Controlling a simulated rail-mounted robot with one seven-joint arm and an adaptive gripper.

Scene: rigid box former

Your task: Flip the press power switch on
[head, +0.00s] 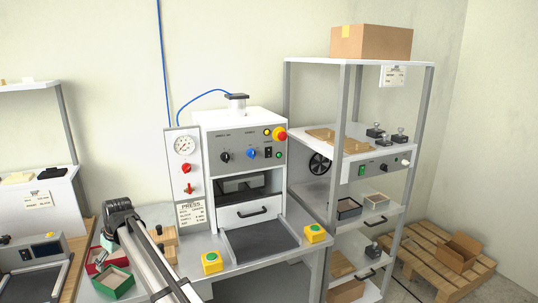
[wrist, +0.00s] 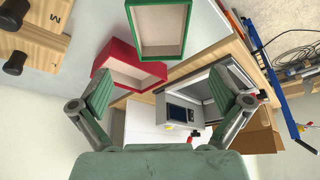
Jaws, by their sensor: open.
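The press (head: 240,125) stands at the back of the table, with a grey control panel across its upper front. A small black rocker switch (head: 268,153) is on the panel's right side, between a blue knob (head: 252,154) and a small green button or lamp (head: 279,154). I cannot tell which way the switch is set. My gripper (wrist: 160,98) is open and empty in the wrist view, its two fingers wide apart. It points at boxes and equipment. The panel and switch are not in the wrist view. My arm shows low in the head view, well apart from the switch.
A red emergency stop (head: 281,135) sits just above the switch. Two yellow button boxes (head: 212,262) (head: 315,233) stand at the table's front. A green box (wrist: 157,28) and a red box (wrist: 124,72) lie near my gripper. A shelf rack (head: 343,110) stands right of the press.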

